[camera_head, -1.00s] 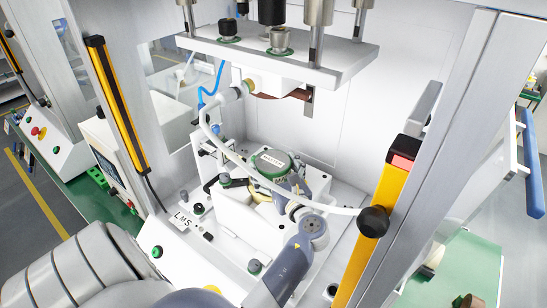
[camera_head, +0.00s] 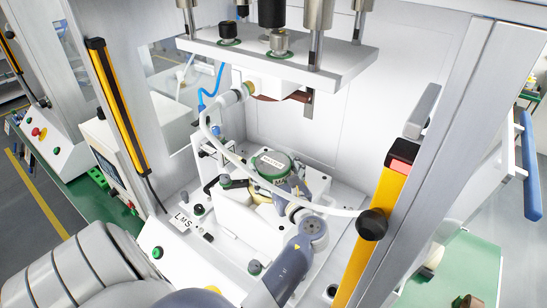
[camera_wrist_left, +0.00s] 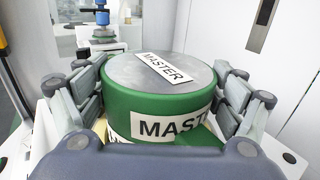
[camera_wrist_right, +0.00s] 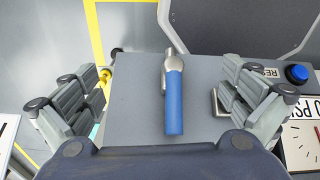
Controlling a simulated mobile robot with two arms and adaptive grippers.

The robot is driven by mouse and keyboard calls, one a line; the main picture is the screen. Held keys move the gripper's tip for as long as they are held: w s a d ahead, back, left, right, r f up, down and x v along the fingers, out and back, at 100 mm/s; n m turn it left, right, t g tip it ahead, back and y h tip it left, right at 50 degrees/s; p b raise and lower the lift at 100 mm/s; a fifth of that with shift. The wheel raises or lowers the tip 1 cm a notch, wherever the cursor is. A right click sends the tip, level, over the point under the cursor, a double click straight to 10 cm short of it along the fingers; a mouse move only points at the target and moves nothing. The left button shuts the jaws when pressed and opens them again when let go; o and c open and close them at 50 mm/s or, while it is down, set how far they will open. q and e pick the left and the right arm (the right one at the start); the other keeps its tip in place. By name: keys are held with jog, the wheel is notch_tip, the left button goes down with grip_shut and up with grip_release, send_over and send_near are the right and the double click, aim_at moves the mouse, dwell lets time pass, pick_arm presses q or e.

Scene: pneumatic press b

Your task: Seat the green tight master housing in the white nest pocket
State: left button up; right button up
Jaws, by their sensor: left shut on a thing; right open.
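The green master housing (camera_head: 273,164) is a round part with a grey metal top and white MASTER labels. It sits at the white nest block (camera_head: 248,213) under the press's upper plate. In the left wrist view the housing (camera_wrist_left: 160,85) stands between both fingers. My left gripper (camera_head: 285,187) is shut on it from the front. Whether the housing's base is down in the pocket is hidden by the gripper and the housing itself. My right gripper (camera_wrist_right: 160,100) is open and empty, above a grey surface with a blue-handled tool (camera_wrist_right: 174,100); it is not in the head view.
The press's upper plate (camera_head: 290,55) hangs above the nest. Yellow light curtain posts stand at left (camera_head: 118,105) and right (camera_head: 375,225). An LMS label (camera_head: 182,221) lies on the press base.

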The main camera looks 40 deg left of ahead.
aim_at(279, 183)
pick_arm(q)
jog(key=shift+f+b, duration=0.3)
jog(key=shift+f, duration=0.45)
dwell(0.8)
jog(key=o, duration=1.4)
jog(key=shift+s, duration=0.1)
jog(key=shift+f, duration=0.2)
jog(key=v, duration=0.6)
jog(key=shift+s+d, duration=0.2)
jog(key=shift+d, duration=0.1)
jog(key=shift+s+d, duration=0.2)
jog(key=shift+d, duration=0.25)
jog(key=shift+w+r, duration=0.1)
jog(key=shift+r, duration=0.05)
jog(key=shift+a+r, duration=0.1)
